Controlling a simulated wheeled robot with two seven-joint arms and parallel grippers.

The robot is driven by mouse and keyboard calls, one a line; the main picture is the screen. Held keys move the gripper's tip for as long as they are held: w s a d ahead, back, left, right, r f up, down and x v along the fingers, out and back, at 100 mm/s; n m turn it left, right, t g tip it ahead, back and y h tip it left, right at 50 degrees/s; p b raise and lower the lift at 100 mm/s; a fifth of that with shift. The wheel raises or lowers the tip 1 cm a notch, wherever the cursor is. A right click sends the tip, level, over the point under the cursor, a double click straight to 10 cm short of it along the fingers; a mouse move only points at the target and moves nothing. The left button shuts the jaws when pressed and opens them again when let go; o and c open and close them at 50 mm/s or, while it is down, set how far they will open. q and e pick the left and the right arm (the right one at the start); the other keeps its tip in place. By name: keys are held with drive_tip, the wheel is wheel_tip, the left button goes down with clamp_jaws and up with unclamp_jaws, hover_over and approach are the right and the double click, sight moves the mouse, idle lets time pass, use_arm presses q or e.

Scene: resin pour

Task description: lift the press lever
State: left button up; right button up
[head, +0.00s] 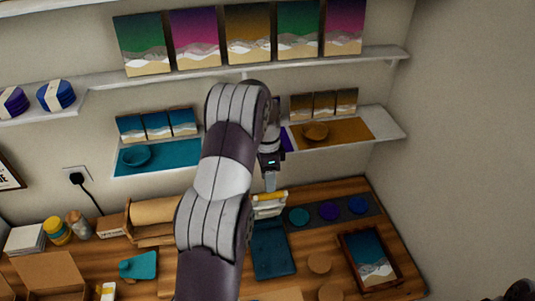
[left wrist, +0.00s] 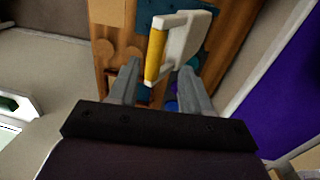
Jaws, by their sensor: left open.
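The press lever shows as a yellow bar (left wrist: 156,52) on a white frame (left wrist: 187,36) in the left wrist view. In the head view its yellow bar (head: 271,196) and white part (head: 268,211) are at the back of the wooden worktop, behind a dark teal mat (head: 272,250). My left gripper (head: 270,182) points down just above the lever. In the left wrist view my open left gripper (left wrist: 159,70) has the yellow bar between its fingers in the picture. I cannot tell whether either finger touches it. My arm hides part of the worktop beside it.
A shelf (head: 388,130) with an orange mat and bowl is right of my gripper. A paper roll (head: 153,211) lies left of my arm. Coloured discs (head: 329,211) sit right of the lever. A framed picture (head: 370,260) lies at the front right.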

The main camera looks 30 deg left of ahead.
use_arm(q)
wheel_tip(320, 180, up, 7)
drive_tip(key=p, duration=0.4)
drive_tip(key=shift+w+a+f, duration=0.2)
use_arm(e)
wheel_tip(320, 180, up, 7)
drive_tip(key=shift+f, duration=0.15)
